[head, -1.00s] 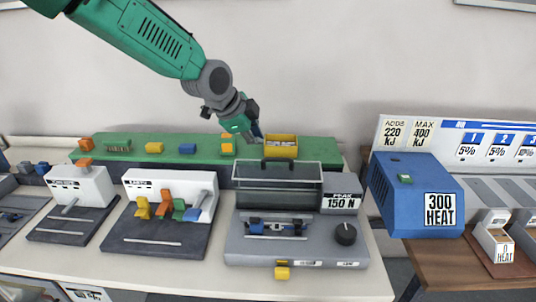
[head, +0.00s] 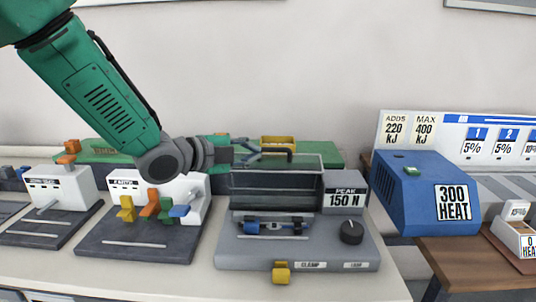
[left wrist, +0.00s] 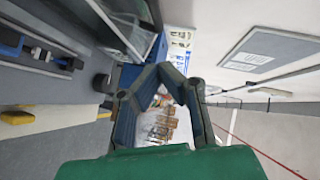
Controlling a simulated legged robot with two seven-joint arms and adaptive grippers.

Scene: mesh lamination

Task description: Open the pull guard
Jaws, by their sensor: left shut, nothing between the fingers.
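The pull guard (head: 275,190) is a clear, dark-framed box on the grey peak tester (head: 235,246). It stands behind the clamps and the blue piece between them. A dark handle (head: 291,152) shows at its top edge. My left gripper (head: 260,151) points right, beside the handle; whether it touches the handle cannot be told. In the left wrist view, the gripper (left wrist: 163,68) has its fingertips together with nothing between them, and part of the clear guard (left wrist: 121,24) shows at upper left. My right gripper is not in view.
A yellow bin (head: 279,140) sits on the green shelf behind the tester. A blue heat unit (head: 400,190) stands to the right. A station with coloured levers (head: 150,206) lies left, below my arm. The air above the tester's front is clear.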

